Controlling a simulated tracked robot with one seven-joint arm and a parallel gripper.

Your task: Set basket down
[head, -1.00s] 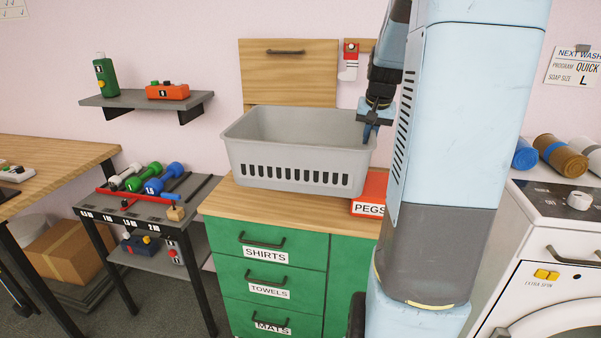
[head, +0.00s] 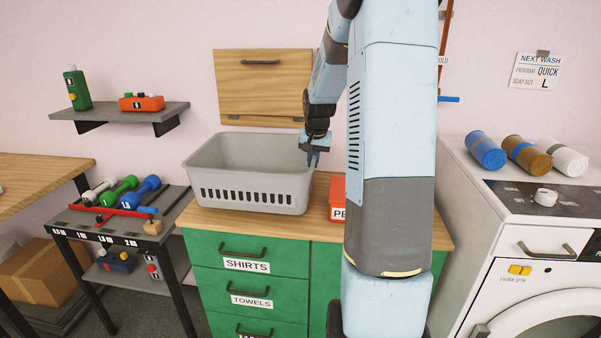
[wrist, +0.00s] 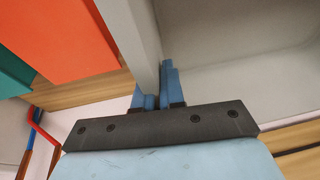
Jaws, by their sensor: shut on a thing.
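The grey basket (head: 250,195) is upright over the wooden countertop (head: 320,228) of the green drawer cabinet. Its base looks level with the top, but I cannot tell for sure whether it touches. My gripper (head: 313,160) is at the basket's right end, pointing down. In the wrist view my blue fingers (wrist: 157,92) are shut on the basket's wall (wrist: 135,35), one on each side of it. The basket's inside looks empty where it shows.
A red PEGS box (head: 337,196) sits right of the basket, partly hidden by my column. A dumbbell rack (head: 110,238) stands at the left. A washing machine (head: 520,225) with rolled towels stands at the right.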

